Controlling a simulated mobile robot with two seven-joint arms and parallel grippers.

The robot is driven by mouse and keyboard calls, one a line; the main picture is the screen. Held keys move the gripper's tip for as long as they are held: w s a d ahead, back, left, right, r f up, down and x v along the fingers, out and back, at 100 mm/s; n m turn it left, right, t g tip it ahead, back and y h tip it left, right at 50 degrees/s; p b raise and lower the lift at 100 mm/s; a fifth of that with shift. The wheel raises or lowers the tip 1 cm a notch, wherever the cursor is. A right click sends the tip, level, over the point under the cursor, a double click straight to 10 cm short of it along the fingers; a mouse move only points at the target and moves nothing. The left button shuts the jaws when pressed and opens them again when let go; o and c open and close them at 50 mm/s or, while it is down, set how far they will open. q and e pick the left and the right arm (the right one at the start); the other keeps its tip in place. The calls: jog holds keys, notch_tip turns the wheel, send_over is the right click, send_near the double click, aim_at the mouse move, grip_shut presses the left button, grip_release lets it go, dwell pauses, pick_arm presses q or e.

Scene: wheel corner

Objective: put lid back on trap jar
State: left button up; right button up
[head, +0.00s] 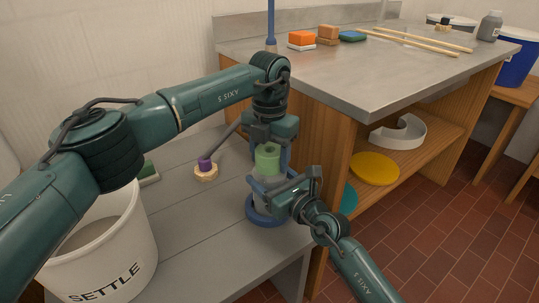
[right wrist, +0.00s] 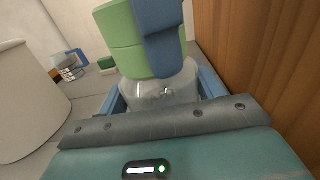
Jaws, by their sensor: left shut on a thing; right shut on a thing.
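A green lid (head: 267,155) is between the blue fingers of my left gripper (head: 269,163), which is shut on it from above. The lid also shows in the right wrist view (right wrist: 123,38). The clear trap jar (right wrist: 160,88) stands directly under the lid, upright, with its base in a blue ring (head: 258,218) on the grey bench. My right gripper (right wrist: 163,95) is shut around the jar's sides. The lid is over the jar's mouth. Whether it is seated or just above the rim I cannot tell, as fingers hide part of the joint.
A white bucket marked SETTLE (head: 122,255) stands at front left. A wooden disc with a purple knob (head: 206,172) and a dark handle lies on the grey bench (head: 185,225). A wooden cabinet with a metal top (head: 400,70) rises close on the right.

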pick_arm(q)
jog(key=shift+c, duration=1.3)
jog(key=o, duration=1.2)
jog(key=shift+c, duration=0.2)
notch_tip(320, 180, up, 12)
pick_arm(e)
jog(key=o, duration=2)
jog(key=shift+c, duration=0.2)
